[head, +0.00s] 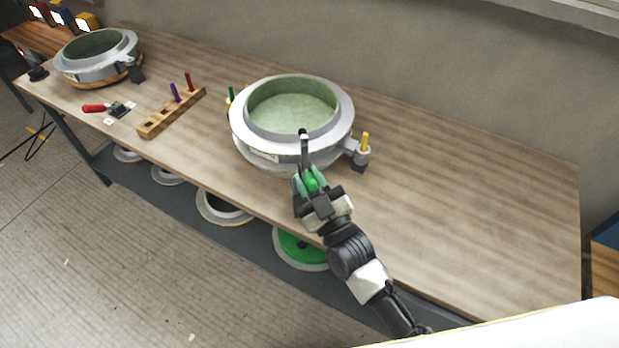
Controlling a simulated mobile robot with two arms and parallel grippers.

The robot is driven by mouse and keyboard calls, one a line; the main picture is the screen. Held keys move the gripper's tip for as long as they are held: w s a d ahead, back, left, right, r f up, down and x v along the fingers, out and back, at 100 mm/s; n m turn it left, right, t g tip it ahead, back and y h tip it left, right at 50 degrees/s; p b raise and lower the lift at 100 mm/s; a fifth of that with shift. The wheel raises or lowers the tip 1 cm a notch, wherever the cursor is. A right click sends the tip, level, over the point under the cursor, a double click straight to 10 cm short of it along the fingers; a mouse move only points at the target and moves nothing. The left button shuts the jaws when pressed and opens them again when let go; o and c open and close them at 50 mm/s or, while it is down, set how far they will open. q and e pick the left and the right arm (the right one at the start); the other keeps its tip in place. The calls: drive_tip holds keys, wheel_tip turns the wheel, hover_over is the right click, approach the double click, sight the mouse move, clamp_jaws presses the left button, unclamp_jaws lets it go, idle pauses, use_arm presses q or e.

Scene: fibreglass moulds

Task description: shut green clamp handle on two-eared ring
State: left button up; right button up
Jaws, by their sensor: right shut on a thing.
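The two-eared ring (240,133) is a grey metal mould ring with a pale green inside, standing on the wooden workbench. One ear (362,156) at its right holds an upright yellow pin (365,141); a green and a yellow pin show at its left side. The green clamp handle (312,184) is at the ring's front, below a dark upright clamp bar (304,150) with a black tip over the rim. My right gripper (309,183) is shut on the green handle, which its fingers partly hide. My left gripper is not in view.
A wooden rack (160,124) with a purple and a red pin stands left of the ring. A red-handled clamp (95,108) and another grey ring (95,70) are farther left. The bench (480,200) is clear at right. Several moulds lie on the shelf below.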

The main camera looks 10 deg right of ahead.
sight(307, 172)
drive_tip(key=shift+r+p, duration=0.2)
drive_tip(key=shift+p, duration=0.15)
clamp_jaws()
drive_tip(key=w+r+m+g+h+p, duration=0.1)
drive_tip(key=g+p, duration=0.1)
drive_tip(key=p, duration=0.4)
drive_tip(key=w+r+m+g+h+p, duration=0.1)
drive_tip(key=w+r+g+p, duration=0.1)
drive_tip(key=p, duration=0.4)
drive_tip(key=shift+w+p, duration=0.15)
drive_tip(key=shift+p, duration=0.2)
drive_tip(key=shift+w+g+h, duration=0.1)
drive_tip(key=shift+g+h, duration=0.2)
drive_tip(key=shift+f, duration=0.2)
drive_tip(key=o, duration=1)
unclamp_jaws()
